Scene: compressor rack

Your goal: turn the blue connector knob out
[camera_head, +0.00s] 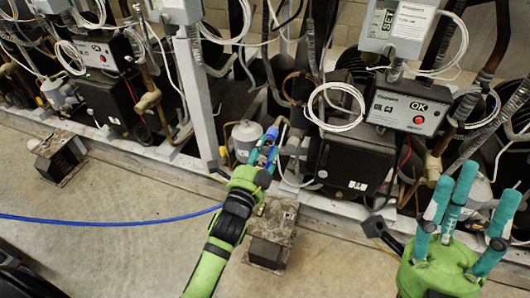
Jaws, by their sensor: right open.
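The blue connector knob (271,133) sits low on the rack near the middle of the view, close to a small grey canister. My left gripper (262,152) reaches up to it from below, with its fingertips right at the knob. The fingers partly cover the knob, and I cannot tell whether they are closed on it or only beside it. My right gripper (467,200) is at the lower right, open and empty, with its teal fingers spread and pointing up, apart from the rack.
A blue hose (110,222) lies across the floor towards my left arm. A black compressor box (352,160) stands right of the knob, and a grey upright post (196,95) left of it. Blocks (57,157) (272,232) sit on the floor. Cables hang above.

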